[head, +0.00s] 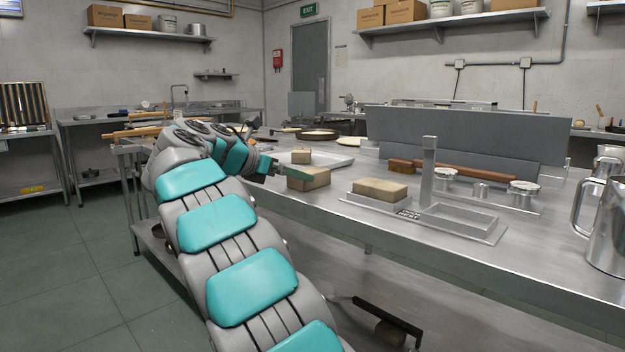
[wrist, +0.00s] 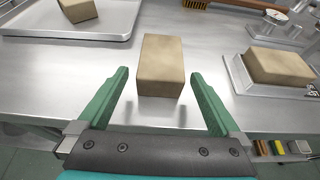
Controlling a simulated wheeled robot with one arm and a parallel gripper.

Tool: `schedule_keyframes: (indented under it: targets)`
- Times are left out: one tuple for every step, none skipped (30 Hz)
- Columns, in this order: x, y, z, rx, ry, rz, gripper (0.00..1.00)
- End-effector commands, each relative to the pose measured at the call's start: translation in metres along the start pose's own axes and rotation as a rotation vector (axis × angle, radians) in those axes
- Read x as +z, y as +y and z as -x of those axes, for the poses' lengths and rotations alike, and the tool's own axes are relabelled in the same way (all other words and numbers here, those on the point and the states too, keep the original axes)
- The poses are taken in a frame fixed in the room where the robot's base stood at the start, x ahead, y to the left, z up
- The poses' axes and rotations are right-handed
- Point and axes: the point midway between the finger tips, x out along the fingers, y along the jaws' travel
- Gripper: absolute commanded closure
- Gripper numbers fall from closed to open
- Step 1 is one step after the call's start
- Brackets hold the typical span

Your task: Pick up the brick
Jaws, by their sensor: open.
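A tan brick (head: 311,181) lies on the steel table near its front edge, and it also shows in the wrist view (wrist: 161,62). My gripper (wrist: 160,76) is open, with one green finger to the left of this brick and one to the right. There is a gap between each finger and the brick in the wrist view. In the head view a green finger of my gripper (head: 293,172) overlaps the brick's top left part. Whether the fingers are down at the brick's height is hard to tell.
A second tan brick (wrist: 77,9) sits on a shallow metal tray (wrist: 105,30) to the left. A third (wrist: 278,64) lies in a metal holder (head: 437,228) to the right, beside an upright post. A steel pitcher (head: 607,228) stands at far right.

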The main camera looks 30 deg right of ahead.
Motion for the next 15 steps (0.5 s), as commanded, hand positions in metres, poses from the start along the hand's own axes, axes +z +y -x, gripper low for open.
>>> schedule_keyframes:
  targets:
    - [-0.001, -0.001, -0.007, -0.002, 0.001, 0.000, 0.00]
    - [-0.001, -0.001, -0.010, -0.003, 0.002, 0.000, 0.00]
    - [-0.001, -0.001, -0.013, -0.003, 0.002, 0.000, 0.00]
    - [-0.001, -0.001, -0.015, -0.003, 0.002, -0.001, 0.00]
    - [-0.001, -0.001, -0.017, -0.003, 0.003, -0.001, 0.00]
    - [0.000, -0.001, -0.019, -0.003, 0.003, -0.001, 0.00]
    - [0.000, -0.001, -0.022, -0.003, 0.003, -0.001, 0.00]
    - [0.000, -0.001, -0.025, -0.003, 0.004, -0.001, 0.00]
    - [0.000, -0.001, -0.030, -0.003, 0.004, 0.000, 0.00]
    - [0.001, -0.001, -0.034, -0.003, 0.003, 0.000, 0.00]
    - [0.001, -0.001, -0.039, -0.003, 0.003, 0.000, 0.00]
    - [0.002, -0.001, -0.045, -0.003, 0.003, 0.000, 0.00]
    - [0.002, -0.001, -0.050, -0.002, 0.003, 0.000, 0.00]
    - [0.002, -0.001, -0.055, -0.002, 0.004, 0.000, 0.00]
    - [0.002, -0.001, -0.059, -0.001, 0.004, 0.000, 0.00]
